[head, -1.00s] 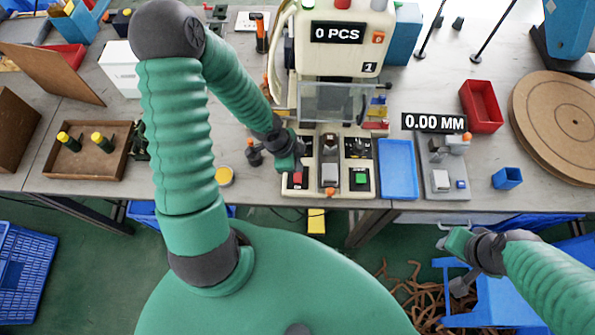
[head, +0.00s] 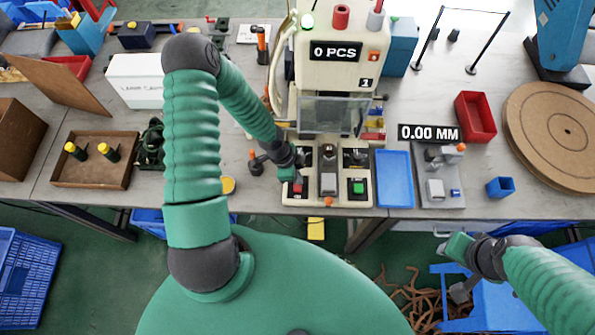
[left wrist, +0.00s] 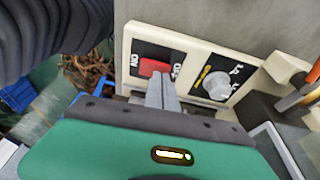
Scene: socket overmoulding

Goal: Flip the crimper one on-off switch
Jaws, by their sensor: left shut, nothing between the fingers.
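Crimper one (head: 340,90), the cream machine with a "0 PCS" display and a "1" label, stands at the table's front middle. Its red on-off switch (head: 297,188) is at the lower left of its front panel. In the left wrist view the red switch (left wrist: 153,67) sits between ON and OFF lettering. My left gripper (head: 288,165) is shut and empty, just above the switch in the head view. Its fingertips (left wrist: 161,82) overlap the switch's lower edge in the wrist view; I cannot tell whether they touch. My right gripper (head: 450,246) hangs in front of the table, its jaws unclear.
A grey knob (left wrist: 217,87) is beside the switch. A green button (head: 358,188) is on the panel's right. A blue tray (head: 396,180) and a gauge reading "0.00 MM" (head: 428,133) are to the right. A small orange-topped tool (head: 254,160) stands left of the machine.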

